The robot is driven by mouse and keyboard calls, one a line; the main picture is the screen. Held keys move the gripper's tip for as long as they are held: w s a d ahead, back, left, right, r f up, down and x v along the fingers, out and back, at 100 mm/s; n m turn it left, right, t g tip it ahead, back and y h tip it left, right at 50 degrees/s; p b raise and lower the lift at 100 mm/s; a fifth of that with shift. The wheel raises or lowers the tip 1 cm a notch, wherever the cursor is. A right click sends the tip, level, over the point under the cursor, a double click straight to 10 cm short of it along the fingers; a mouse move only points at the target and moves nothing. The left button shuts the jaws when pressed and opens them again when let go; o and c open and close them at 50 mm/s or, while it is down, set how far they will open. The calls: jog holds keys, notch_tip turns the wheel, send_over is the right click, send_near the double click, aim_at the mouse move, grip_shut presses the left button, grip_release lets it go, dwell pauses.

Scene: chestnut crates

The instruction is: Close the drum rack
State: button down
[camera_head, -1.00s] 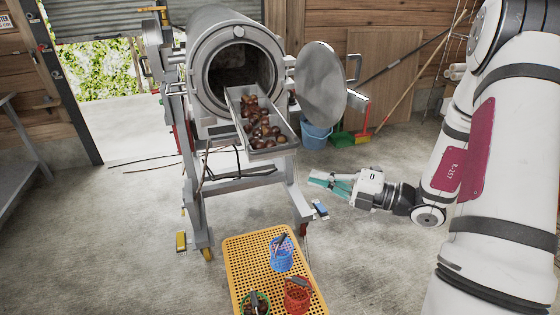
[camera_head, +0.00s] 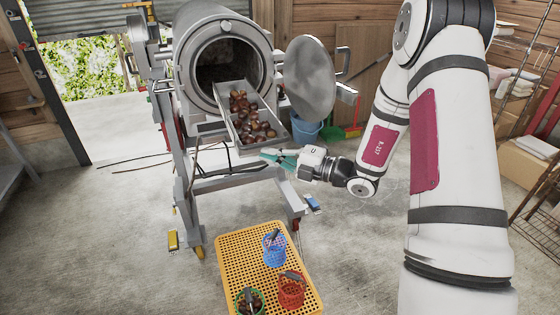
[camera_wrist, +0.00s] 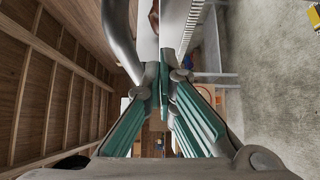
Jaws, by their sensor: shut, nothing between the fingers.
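The drum rack (camera_head: 278,148) is a grey metal tray pulled out of the round drum opening (camera_head: 228,64), sloping down toward the front right. Several brown chestnuts (camera_head: 252,120) lie in it. The drum's round door (camera_head: 311,78) stands swung open to the right. My gripper (camera_head: 264,157), with teal fingers, is shut and empty at the rack's lower front end. In the head view I cannot tell whether it touches the rack. In the wrist view the shut fingers (camera_wrist: 162,85) point at pale metal, with a bit of a brown chestnut (camera_wrist: 154,16) beyond.
A yellow perforated mat or crate (camera_head: 232,262) with blue (camera_head: 274,252), red (camera_head: 291,291) and green (camera_head: 249,300) small baskets lies in front on the floor. A blue bucket (camera_head: 305,130) stands behind the door.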

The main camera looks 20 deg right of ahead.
jog(key=shift+w, duration=0.35)
